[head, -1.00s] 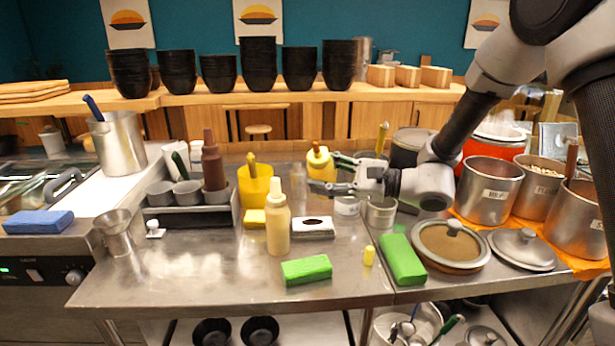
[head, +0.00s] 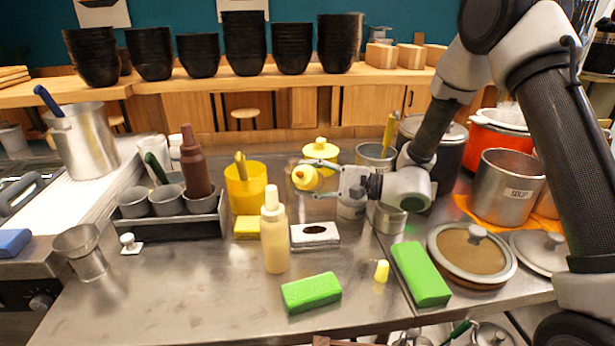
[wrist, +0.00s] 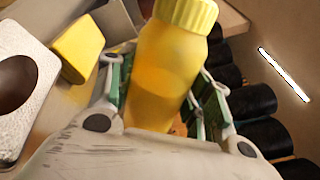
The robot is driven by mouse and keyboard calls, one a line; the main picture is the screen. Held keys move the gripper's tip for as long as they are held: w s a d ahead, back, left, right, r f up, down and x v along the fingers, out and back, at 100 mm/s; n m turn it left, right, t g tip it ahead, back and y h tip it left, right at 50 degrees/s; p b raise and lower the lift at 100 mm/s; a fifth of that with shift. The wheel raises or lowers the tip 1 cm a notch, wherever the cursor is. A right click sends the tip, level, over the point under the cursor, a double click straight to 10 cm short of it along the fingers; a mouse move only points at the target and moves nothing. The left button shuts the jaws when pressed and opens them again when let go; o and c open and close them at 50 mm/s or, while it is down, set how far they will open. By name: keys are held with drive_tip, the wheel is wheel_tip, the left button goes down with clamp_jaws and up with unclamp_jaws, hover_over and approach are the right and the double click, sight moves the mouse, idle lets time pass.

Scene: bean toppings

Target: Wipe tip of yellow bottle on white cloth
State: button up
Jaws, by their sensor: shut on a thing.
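My gripper (head: 345,182) is shut on the yellow bottle (head: 306,178) and holds it above the table, beyond the white cloth. The bottle looks tilted in the head view. In the wrist view the bottle (wrist: 165,75) lies between the green-padded fingers, its ridged yellow end at the top. Its tip cannot be made out clearly. The white cloth (head: 300,241), a folded block with a dark brown oval on top, lies on the steel table, below and nearer the camera than the bottle. It also shows at the left of the wrist view (wrist: 42,100). Bottle and cloth are apart.
A cream squeeze bottle (head: 275,240) stands just left of the cloth, with a yellow sponge (head: 246,229) behind it. Green blocks (head: 311,293) lie in front. A yellow tub (head: 245,190) and sauce rack (head: 170,222) stand left. Metal pots (head: 507,190) stand right.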

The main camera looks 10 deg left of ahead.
sight(320, 182)
drive_tip(key=w+n, duration=0.1)
drive_tip(key=n, duration=0.1)
drive_tip(key=w+n, duration=0.4)
drive_tip(key=shift+w+d+f, duration=0.1)
drive_tip(key=shift+d+f, duration=0.1)
drive_tip(key=shift+d, duration=0.1)
drive_tip(key=n, duration=0.1)
drive_tip(key=s+r+n, duration=0.1)
drive_tip(key=n, duration=0.1)
drive_tip(key=shift+a+r+n, duration=0.1)
drive_tip(key=shift+r+n, duration=0.05)
drive_tip(key=shift+n, duration=0.15)
drive_tip(key=n, duration=0.1)
drive_tip(key=s+r+n, duration=0.1)
drive_tip(key=n, duration=0.1)
drive_tip(key=s+d+n, duration=0.1)
drive_tip(key=n, duration=0.1)
drive_tip(key=s+d+n, duration=0.1)
drive_tip(key=d+n, duration=0.1)
drive_tip(key=n, duration=0.1)
drive_tip(key=s+d+n, duration=0.1)
drive_tip(key=s+n, duration=0.1)
drive_tip(key=shift+d+f+n, duration=0.25)
drive_tip(key=shift+n, duration=0.15)
drive_tip(key=shift+s+a, duration=0.2)
drive_tip(key=shift+a, duration=0.65)
drive_tip(key=shift+s+a, duration=0.2)
drive_tip(key=shift+a, duration=0.65)
drive_tip(key=shift+s+a, duration=0.2)
drive_tip(key=shift+a, duration=0.65)
